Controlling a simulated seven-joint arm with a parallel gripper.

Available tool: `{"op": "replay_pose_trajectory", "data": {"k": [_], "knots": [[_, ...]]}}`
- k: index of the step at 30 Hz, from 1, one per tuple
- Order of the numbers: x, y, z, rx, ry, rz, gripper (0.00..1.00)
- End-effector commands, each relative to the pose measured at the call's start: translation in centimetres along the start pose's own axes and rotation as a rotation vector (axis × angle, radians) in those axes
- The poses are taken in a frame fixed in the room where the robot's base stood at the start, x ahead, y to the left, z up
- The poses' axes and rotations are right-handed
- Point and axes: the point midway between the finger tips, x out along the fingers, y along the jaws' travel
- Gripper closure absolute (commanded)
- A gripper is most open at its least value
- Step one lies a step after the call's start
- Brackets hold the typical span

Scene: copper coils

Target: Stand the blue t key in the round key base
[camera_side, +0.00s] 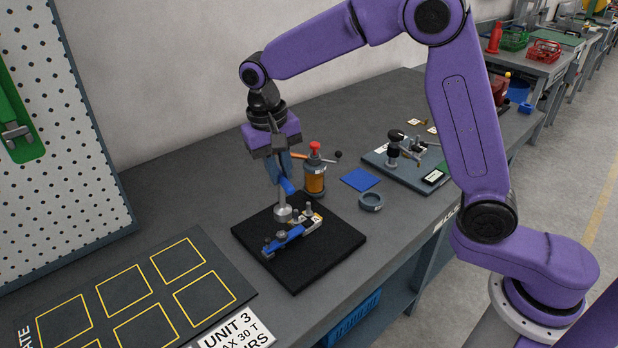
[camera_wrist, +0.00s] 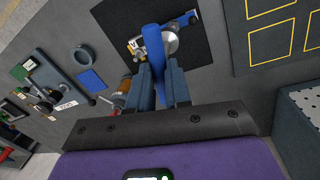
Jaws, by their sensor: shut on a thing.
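The blue t key (camera_side: 288,186) is held in my gripper (camera_side: 277,172), above the black mat. Its blue bar also shows between the two fingers (camera_wrist: 160,85) in the wrist view (camera_wrist: 153,40). A silver stem with a wide round end (camera_side: 283,212) hangs below the bar, over or at a blue and silver fixture (camera_side: 291,236) on the mat. I cannot tell whether it touches the fixture. The round key base (camera_side: 371,203) is a dark ring lying on the bench to the right of the mat; in the wrist view it is at upper left (camera_wrist: 84,57). It looks empty.
The black mat (camera_side: 315,265) lies under the gripper. An orange cylinder with a red top (camera_side: 315,178) stands close behind. A flat blue square (camera_side: 360,179) lies near the ring. A board with tools (camera_side: 412,160) is farther right.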

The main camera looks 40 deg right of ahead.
Motion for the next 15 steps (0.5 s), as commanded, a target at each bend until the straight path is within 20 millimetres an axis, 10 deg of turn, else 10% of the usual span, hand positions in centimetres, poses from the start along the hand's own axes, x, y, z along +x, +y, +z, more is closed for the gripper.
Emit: {"op": "replay_pose_trajectory", "data": {"k": [15], "knots": [[4.6, 18.3, -5.2, 0.013, -0.001, 0.003, 1.0]]}}
